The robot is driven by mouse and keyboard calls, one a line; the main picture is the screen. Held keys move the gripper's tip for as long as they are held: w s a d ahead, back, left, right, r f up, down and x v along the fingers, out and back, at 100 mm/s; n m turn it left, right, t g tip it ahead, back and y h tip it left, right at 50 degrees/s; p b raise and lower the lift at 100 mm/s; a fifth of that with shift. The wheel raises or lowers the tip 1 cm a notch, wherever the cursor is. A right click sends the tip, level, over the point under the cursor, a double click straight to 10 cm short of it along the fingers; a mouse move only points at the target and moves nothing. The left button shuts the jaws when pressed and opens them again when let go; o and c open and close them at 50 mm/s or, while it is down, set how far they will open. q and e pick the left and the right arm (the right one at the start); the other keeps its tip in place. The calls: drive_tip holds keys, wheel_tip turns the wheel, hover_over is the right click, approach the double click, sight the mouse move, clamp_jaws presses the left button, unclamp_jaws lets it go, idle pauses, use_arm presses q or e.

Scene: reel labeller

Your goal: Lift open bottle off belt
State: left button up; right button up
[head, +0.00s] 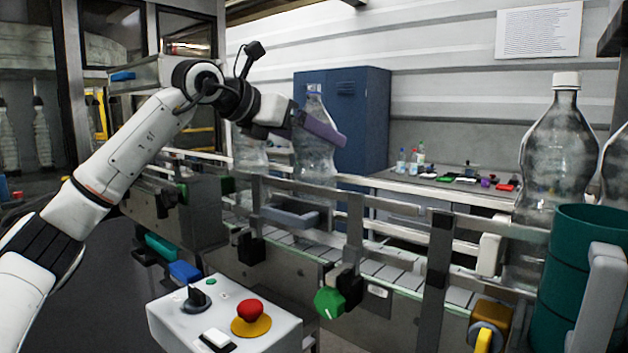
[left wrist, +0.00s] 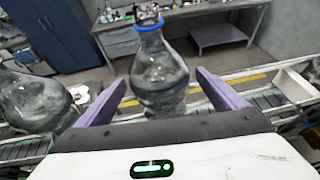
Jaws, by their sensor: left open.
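The open bottle (head: 315,158) is clear, with a blue ring at its neck and no cap showing. It stands upright at the belt (head: 310,246), behind the guide rails. My left gripper (head: 324,128) is at the upper part of this bottle, with its purple fingers apart. In the left wrist view the bottle (left wrist: 160,72) stands between the spread fingers of the left gripper (left wrist: 162,80), with a gap visible on each side. In the head view one finger crosses in front of the bottle and the other is hard to make out. My right gripper is not in view.
Another clear bottle (head: 250,155) stands just left on the line. A white-capped bottle (head: 558,145) stands at the right, near a green container (head: 575,270). Metal rails (head: 390,205) run along the belt. A control box with a red button (head: 249,310) stands in front.

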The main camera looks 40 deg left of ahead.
use_arm(q)
drive_tip(key=c, duration=2.1)
drive_tip(key=shift+r, duration=0.35)
drive_tip(key=shift+c, duration=0.3)
